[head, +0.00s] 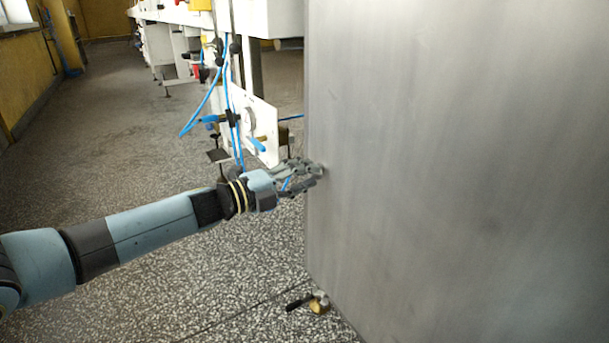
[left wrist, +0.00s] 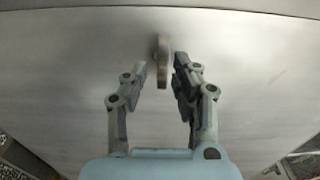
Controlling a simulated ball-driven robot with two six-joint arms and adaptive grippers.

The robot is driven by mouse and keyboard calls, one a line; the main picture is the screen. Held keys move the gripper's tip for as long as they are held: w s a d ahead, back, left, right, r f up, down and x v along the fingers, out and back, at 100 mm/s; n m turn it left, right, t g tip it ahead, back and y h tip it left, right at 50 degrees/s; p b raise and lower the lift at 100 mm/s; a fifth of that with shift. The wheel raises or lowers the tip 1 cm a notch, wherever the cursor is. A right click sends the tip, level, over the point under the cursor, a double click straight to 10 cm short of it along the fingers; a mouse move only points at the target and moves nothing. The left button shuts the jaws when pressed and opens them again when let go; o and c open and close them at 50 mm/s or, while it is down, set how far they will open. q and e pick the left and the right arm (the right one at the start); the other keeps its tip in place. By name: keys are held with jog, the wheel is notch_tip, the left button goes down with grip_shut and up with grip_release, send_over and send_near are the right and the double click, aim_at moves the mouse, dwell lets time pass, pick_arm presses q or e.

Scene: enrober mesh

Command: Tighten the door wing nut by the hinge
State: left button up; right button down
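The steel door panel (head: 450,150) fills the right half of the head view. It also fills most of the left wrist view (left wrist: 60,90). The wing nut (left wrist: 162,62) stands out from the panel in the left wrist view, with one wing pointing down. My left gripper (head: 320,172) is at the panel's left edge. In the left wrist view, its open fingers (left wrist: 160,72) are on either side of the wing nut, with a gap on the left and a smaller one on the right. In the head view the nut is mostly hidden by the fingers. My right gripper is not in view.
A white machine (head: 275,18) with blue hoses (head: 203,103) stands behind the left gripper. A brass valve with a black handle (head: 318,303) is low by the panel's bottom edge. The speckled floor (head: 120,130) is clear on the left.

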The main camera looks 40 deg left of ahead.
pick_arm(q)
jog(key=shift+o, duration=0.3)
jog(key=shift+a+r, duration=0.1)
jog(key=v, duration=1.1)
jog(key=shift+s, duration=0.45)
